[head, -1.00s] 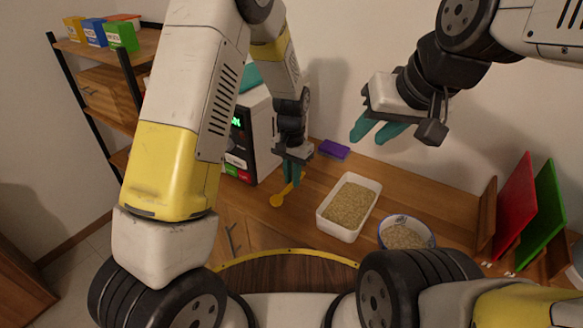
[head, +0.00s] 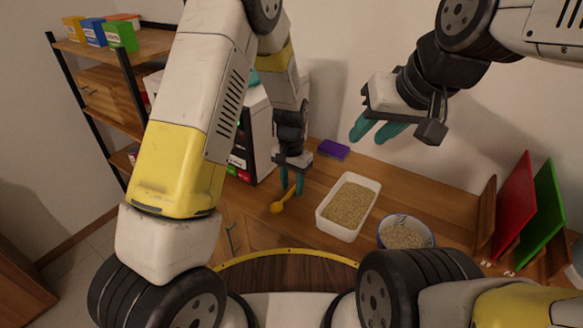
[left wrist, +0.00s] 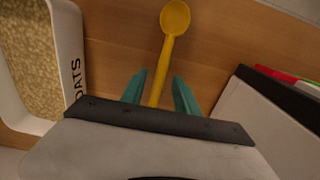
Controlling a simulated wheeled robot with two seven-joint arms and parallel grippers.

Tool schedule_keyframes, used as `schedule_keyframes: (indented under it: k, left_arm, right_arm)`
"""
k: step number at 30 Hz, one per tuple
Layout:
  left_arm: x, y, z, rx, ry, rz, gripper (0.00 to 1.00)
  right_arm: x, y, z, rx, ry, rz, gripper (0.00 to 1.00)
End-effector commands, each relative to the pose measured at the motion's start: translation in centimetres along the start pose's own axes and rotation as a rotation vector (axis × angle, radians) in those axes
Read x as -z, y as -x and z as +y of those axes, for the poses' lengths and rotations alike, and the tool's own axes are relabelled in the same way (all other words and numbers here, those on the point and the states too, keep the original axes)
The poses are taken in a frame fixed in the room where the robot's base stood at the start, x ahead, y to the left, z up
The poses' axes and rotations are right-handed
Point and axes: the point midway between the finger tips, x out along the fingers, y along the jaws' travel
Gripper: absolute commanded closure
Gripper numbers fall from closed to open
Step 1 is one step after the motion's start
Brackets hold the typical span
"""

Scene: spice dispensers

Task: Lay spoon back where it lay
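The yellow spoon (head: 279,207) lies on the wooden counter (head: 256,210), near its front edge and left of the oats tub. In the left wrist view, the spoon (left wrist: 174,20) has its bowl pointing away and its handle running back between my fingers. My left gripper (head: 291,191) is open, its teal fingers on either side of the handle with gaps visible. It also shows in the left wrist view (left wrist: 160,88). The end of the handle is hidden by the gripper body. My right gripper (head: 368,138) is open and empty, raised above the back of the counter.
A white tub of oats (head: 333,230) stands just right of the spoon, with a patterned bowl of grain (head: 405,232) beyond it. A purple sponge (head: 333,149) lies behind. A dark-fronted appliance (head: 240,150) stands left. Red (head: 515,208) and green (head: 541,215) boards stand right.

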Motion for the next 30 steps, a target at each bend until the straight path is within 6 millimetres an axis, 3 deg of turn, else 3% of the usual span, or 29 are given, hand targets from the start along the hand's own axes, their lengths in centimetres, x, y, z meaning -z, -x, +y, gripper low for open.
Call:
schedule_keyframes:
  k: [5, 16, 23, 26, 30]
  left_arm:
    - [0.1, 1.8, 0.0, 0.000, 0.000, 0.005, 0.63]
    - [0.1, 9.5, 0.0, 0.000, 0.001, 0.005, 0.63]
    - [0.0, 12.0, 0.0, 0.000, 0.001, 0.003, 0.63]
    - [-0.5, 13.3, -0.4, -0.006, 0.017, 0.019, 0.63]
    - [-2.8, 17.2, -1.4, -0.029, 0.083, 0.087, 0.63]
  right_arm:
    - [0.0, 0.0, 0.0, 0.000, 0.000, 0.000, 0.66]
    - [0.0, 0.0, 0.0, 0.000, 0.000, 0.000, 0.66]
    - [0.0, 0.0, 0.0, 0.000, 0.000, 0.000, 0.66]
    - [0.0, 0.0, 0.0, 0.000, 0.000, 0.000, 0.66]
    - [0.0, 0.0, 0.0, 0.000, 0.000, 0.000, 0.66]
